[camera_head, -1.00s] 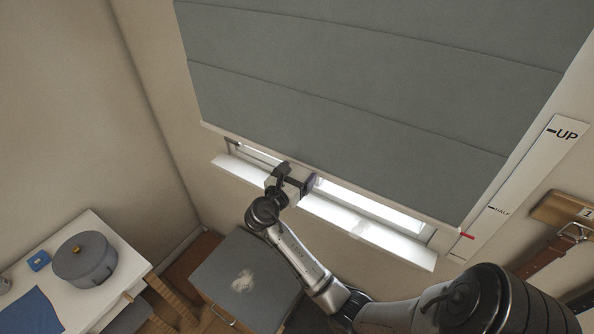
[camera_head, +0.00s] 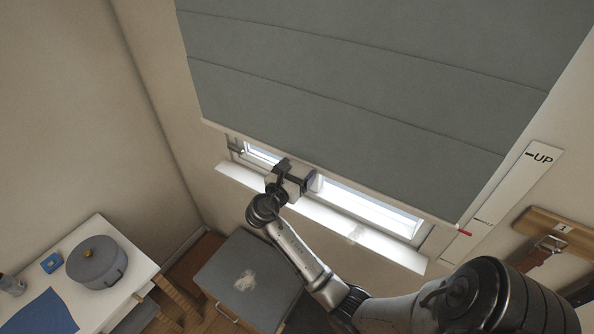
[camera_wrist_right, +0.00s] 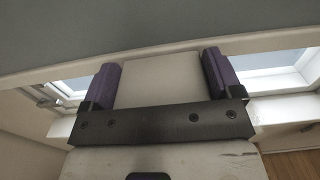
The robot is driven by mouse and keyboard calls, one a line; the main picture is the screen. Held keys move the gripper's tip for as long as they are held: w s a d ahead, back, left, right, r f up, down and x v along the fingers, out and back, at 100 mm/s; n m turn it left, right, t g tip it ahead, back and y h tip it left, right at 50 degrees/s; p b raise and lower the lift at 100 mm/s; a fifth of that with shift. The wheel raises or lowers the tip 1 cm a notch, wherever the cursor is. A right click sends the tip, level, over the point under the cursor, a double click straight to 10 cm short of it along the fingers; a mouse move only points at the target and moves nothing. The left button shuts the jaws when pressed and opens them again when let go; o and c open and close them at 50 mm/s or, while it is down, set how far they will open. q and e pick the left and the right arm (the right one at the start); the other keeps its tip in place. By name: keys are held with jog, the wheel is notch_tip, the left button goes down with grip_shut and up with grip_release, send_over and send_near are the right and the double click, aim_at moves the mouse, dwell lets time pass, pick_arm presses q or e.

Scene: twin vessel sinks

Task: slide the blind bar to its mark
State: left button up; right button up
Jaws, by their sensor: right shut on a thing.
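The grey blind (camera_head: 370,85) hangs over the window, with the pale blind bar (camera_head: 400,202) along its lower edge. A red pointer (camera_head: 464,232) sticks out at the bar's right end, beside a white scale strip (camera_head: 503,196) with marks UP (camera_head: 541,157) and HALF (camera_head: 484,220). The pointer sits slightly below HALF, well below UP. My right gripper (camera_head: 300,177) is at the bar, left of its middle. In the right wrist view its purple fingers (camera_wrist_right: 162,82) flank a pale block below the bar (camera_wrist_right: 275,40), shut on it. My left gripper is out of view.
The window sill (camera_head: 340,226) runs below the bar. A wooden rack (camera_head: 560,228) with a strap is on the wall at right. A grey cabinet (camera_head: 270,265) stands below, and a white table (camera_head: 100,235) with a grey pot (camera_head: 97,262) stands at lower left.

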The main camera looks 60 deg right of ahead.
jog(key=o, duration=1.1)
jog(key=shift+a, duration=0.2)
jog(key=a+b, duration=0.2)
jog(key=a, duration=1.1)
jog(key=shift+w+a, duration=0.2)
jog(key=shift+w, duration=0.15)
